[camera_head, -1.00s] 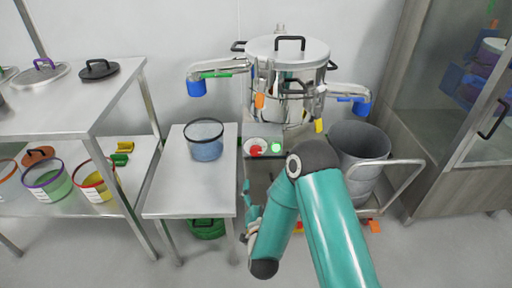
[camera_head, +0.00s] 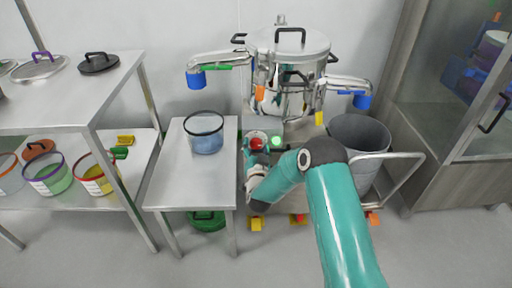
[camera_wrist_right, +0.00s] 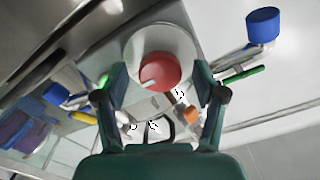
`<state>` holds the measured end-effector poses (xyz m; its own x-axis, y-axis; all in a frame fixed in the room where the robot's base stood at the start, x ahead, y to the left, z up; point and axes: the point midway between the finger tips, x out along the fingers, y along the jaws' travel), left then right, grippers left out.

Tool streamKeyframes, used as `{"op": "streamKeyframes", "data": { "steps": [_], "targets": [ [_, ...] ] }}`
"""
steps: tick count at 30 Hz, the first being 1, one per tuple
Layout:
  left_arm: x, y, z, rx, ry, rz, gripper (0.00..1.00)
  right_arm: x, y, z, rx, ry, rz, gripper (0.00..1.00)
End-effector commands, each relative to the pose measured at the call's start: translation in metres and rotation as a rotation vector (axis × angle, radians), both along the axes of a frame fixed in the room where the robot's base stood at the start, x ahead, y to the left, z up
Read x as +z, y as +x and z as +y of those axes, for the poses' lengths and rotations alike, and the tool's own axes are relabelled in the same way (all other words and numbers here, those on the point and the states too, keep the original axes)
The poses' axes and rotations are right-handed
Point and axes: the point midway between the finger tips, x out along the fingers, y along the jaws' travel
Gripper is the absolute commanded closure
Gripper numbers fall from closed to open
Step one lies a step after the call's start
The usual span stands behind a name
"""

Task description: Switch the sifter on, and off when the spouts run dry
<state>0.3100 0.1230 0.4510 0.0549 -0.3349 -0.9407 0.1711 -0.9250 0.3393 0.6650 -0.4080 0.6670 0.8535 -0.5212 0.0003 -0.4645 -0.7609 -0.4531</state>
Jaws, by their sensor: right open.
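The sifter (camera_head: 288,75) is a steel drum with a black-handled lid. Its left spout ends in a blue sleeve (camera_head: 196,80) and its right spout in another blue sleeve (camera_head: 362,101). I cannot tell whether anything flows from them. On the panel in front are a red button (camera_head: 256,143) and a bright green button (camera_head: 277,141). My right gripper (camera_head: 255,163) is just in front of the red button. In the right wrist view the open fingers (camera_wrist_right: 160,84) stand either side of the red button (camera_wrist_right: 166,70), with nothing held. My left gripper is out of view.
A clear tub with blue contents (camera_head: 205,138) stands on the small steel table (camera_head: 180,185) at left. A grey bin (camera_head: 360,132) stands under the right spout. A shelf (camera_head: 60,118) with several tubs is far left, a glass cabinet (camera_head: 450,185) right.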

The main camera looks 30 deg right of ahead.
Motion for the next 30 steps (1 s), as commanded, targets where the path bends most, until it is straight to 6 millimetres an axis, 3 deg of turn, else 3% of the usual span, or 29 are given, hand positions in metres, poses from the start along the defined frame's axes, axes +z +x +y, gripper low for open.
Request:
{"op": "streamKeyframes", "data": {
  "steps": [10, 21, 30],
  "targets": [
    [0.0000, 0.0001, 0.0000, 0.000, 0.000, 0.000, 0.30, -0.0005, 0.0033, -0.0026, 0.000, 0.001, 0.001, 0.30],
    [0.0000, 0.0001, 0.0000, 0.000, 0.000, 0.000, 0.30, -0.0003, 0.0028, -0.0031, -0.002, 0.000, 0.001, 0.90],
    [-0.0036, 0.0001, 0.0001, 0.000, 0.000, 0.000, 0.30, -0.0009, 0.0027, -0.0037, -0.003, -0.023, 0.014, 0.90]
  ]
}}
